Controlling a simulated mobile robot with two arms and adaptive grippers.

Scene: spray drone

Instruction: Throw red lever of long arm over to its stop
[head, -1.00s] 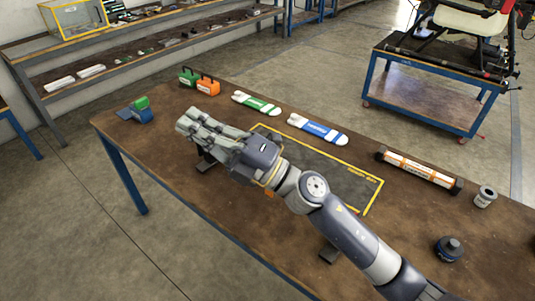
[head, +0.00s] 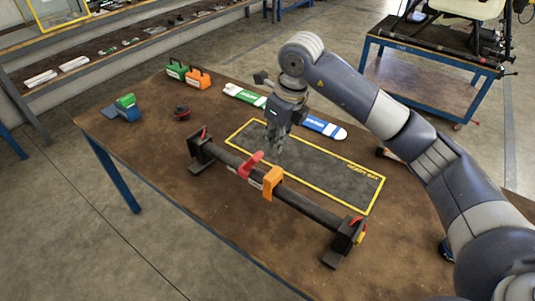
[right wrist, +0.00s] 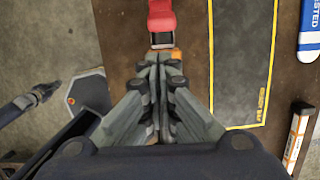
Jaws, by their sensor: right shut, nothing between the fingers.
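The long arm (head: 310,208) is a dark tube lying across two black end stands on the table. Its red lever (head: 250,164) stands up at a slant near the tube's middle, beside an orange clip (head: 272,182). Whether the lever touches its stop cannot be told. My right gripper (head: 276,150) points down, shut and empty, just behind and right of the lever in the head view. In the right wrist view the red lever (right wrist: 162,18) lies just ahead of the shut fingertips (right wrist: 160,60); contact cannot be told. My left gripper is not in view.
A yellow-outlined dark mat (head: 335,175) lies behind the tube. The table's front left is clear.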

